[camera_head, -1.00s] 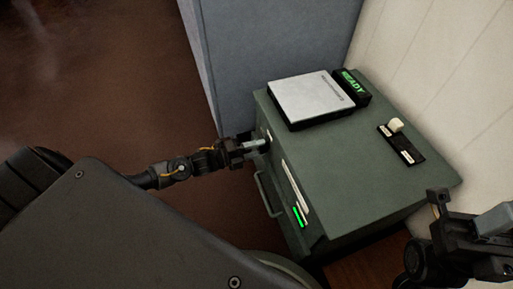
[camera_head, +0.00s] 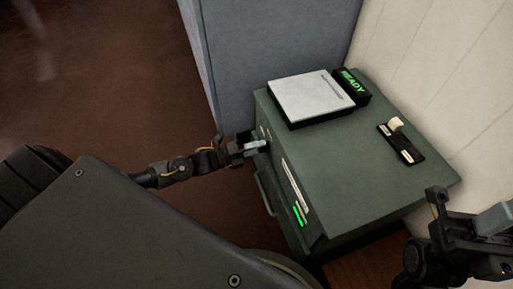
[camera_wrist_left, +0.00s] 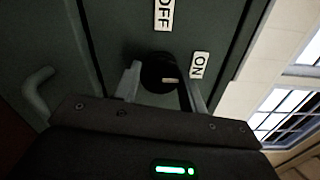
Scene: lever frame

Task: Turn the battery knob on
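The battery knob (camera_wrist_left: 158,74) is a round black knob with a short white mark, on the dark green face of a cabinet (camera_head: 345,175). The mark points to the right, toward the ON label (camera_wrist_left: 199,65); the OFF label (camera_wrist_left: 163,14) is above the knob. My left gripper (camera_wrist_left: 160,85) has one grey finger on each side of the knob, seemingly touching it. In the head view the left gripper (camera_head: 258,146) is at the cabinet's left face, where the knob is hidden. My right gripper (camera_head: 470,228) is at the lower right, away from the cabinet; its finger gap is unclear.
On the cabinet's top are a silver plate (camera_head: 310,96), a lit READY sign (camera_head: 353,84) and a white-tipped lever (camera_head: 397,124). A blue-grey panel (camera_head: 270,55) stands behind; a pale wall (camera_head: 455,80) is at right.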

